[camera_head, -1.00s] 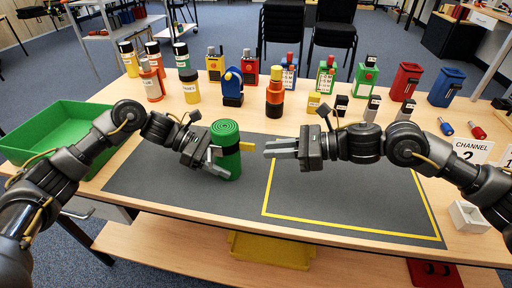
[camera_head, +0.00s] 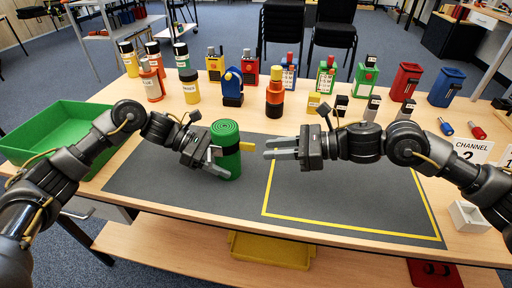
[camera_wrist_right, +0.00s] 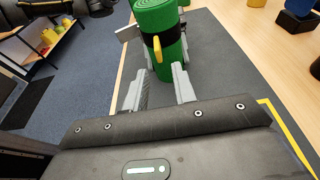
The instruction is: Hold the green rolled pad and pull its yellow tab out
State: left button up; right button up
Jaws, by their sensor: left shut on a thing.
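The green rolled pad (camera_head: 226,161) stands upright on the dark mat, with a black band around its middle. My left gripper (camera_head: 217,160) is shut on the pad from the left. The yellow tab (camera_head: 248,148) sticks out from the band toward the right. My right gripper (camera_head: 268,149) is open and empty, its fingertips just right of the tab. In the right wrist view, the pad (camera_wrist_right: 155,20) stands ahead of my right gripper (camera_wrist_right: 158,88), and the tab (camera_wrist_right: 157,50) points toward the gap between the open fingers.
A green tray (camera_head: 60,130) sits at the left of the table. Several bottles, cans and coloured devices stand along the back. A yellow outline (camera_head: 350,232) marks the right part of the mat (camera_head: 330,200), which is clear. A small white box (camera_head: 468,216) is at the right.

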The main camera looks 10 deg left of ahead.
jog(key=shift+o, duration=0.4)
jog(key=shift+r, duration=0.6)
jog(key=shift+x, duration=2.55)
grip_shut()
jog(key=shift+d, duration=1.9)
grip_release()
jog(key=shift+s, duration=0.1)
jog(key=shift+d, duration=0.1)
